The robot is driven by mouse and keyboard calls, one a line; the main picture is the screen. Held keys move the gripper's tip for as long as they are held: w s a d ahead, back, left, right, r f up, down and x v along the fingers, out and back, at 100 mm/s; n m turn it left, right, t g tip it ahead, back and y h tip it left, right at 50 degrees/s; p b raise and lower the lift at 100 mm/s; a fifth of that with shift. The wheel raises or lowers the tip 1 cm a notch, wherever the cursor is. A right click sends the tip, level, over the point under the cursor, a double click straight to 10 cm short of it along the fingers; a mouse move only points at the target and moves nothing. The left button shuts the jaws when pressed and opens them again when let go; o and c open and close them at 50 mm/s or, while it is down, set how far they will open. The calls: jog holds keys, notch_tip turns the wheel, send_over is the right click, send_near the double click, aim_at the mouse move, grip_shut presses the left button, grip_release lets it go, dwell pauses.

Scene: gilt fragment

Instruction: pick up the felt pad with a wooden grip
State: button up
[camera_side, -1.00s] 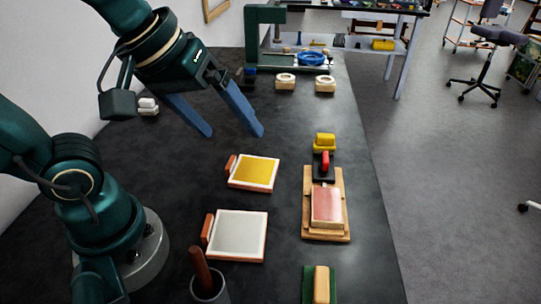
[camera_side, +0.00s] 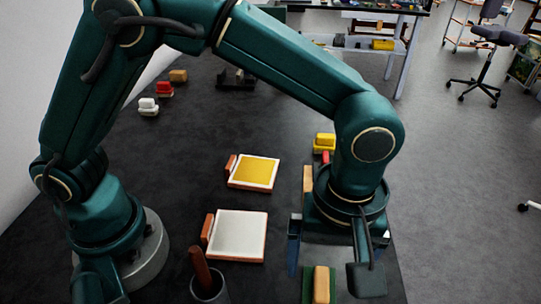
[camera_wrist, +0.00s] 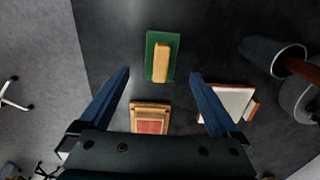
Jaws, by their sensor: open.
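The felt pad (camera_side: 309,287) is dark green with a pale wooden grip (camera_side: 321,284) along its top. It lies at the front of the dark table in the side view. In the wrist view the pad (camera_wrist: 151,68) is whole, upper centre, with its grip (camera_wrist: 161,61) running lengthwise. My gripper (camera_wrist: 160,74) is open and empty. Its blue fingers lie to the left and right of the pad in the wrist view, with gaps on both sides. In the side view my arm hangs over the wooden board, just behind the pad, and hides part of the gripper.
A wooden board with a red panel (camera_wrist: 150,126) lies near the pad. A white-topped tile (camera_side: 238,232) and a yellow-topped tile (camera_side: 254,171) lie to the left. A cup (camera_side: 210,291) holding a brown stick stands left of the pad. The table's right edge is close.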

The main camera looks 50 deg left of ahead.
aim_at(322, 283)
jog(key=shift+s+f, duration=0.15)
jog(key=shift+f, duration=2.4)
jog(key=c, duration=1.5)
